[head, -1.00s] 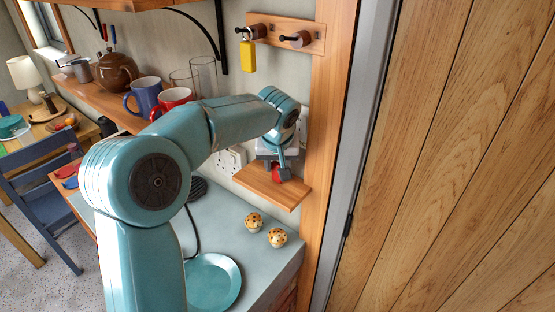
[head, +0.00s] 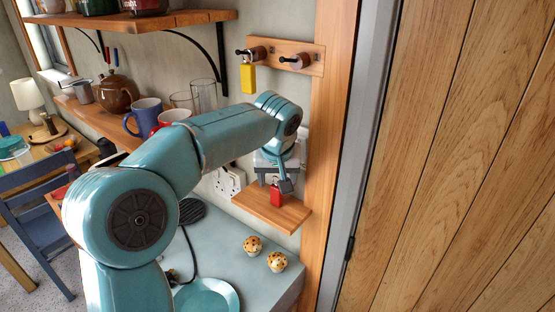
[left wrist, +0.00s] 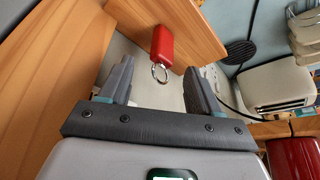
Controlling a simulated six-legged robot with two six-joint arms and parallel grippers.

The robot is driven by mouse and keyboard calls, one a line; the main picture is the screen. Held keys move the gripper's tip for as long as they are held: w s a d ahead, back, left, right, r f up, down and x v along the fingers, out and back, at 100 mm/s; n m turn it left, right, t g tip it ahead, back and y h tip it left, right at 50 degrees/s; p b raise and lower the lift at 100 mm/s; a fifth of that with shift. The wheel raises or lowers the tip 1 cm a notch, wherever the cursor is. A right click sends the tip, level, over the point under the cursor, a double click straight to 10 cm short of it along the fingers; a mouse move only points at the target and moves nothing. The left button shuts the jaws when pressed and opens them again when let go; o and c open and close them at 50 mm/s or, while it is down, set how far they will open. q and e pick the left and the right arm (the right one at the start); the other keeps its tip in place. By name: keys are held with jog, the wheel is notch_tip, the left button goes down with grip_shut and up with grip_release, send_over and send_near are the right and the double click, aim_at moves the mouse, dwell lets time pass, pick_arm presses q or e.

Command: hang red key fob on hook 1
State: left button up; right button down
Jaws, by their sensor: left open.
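The red key fob (head: 276,197) with its metal ring lies on a small wooden shelf (head: 286,217) below the hook rack. It also shows in the left wrist view (left wrist: 162,43), its ring pointing toward my gripper. My left gripper (head: 281,183) is open at the fob; in the left wrist view its fingers (left wrist: 160,68) stand on either side of the ring, apart from it. The rack (head: 275,55) has two dark hooks: the left hook (head: 257,53) carries a yellow fob (head: 248,78), the right hook (head: 296,61) is empty. No hook number is readable. My right gripper is out of view.
A door frame (head: 333,120) stands close right of the shelf. Wall sockets (head: 228,182) are left of it. Two muffins (head: 265,253) and a teal plate (head: 208,297) are on the counter below. Mugs (head: 145,115) and glasses stand on a shelf to the left.

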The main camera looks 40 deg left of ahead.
pick_arm(q)
jog(key=v, duration=1.2)
jog(key=shift+s+d, duration=0.15)
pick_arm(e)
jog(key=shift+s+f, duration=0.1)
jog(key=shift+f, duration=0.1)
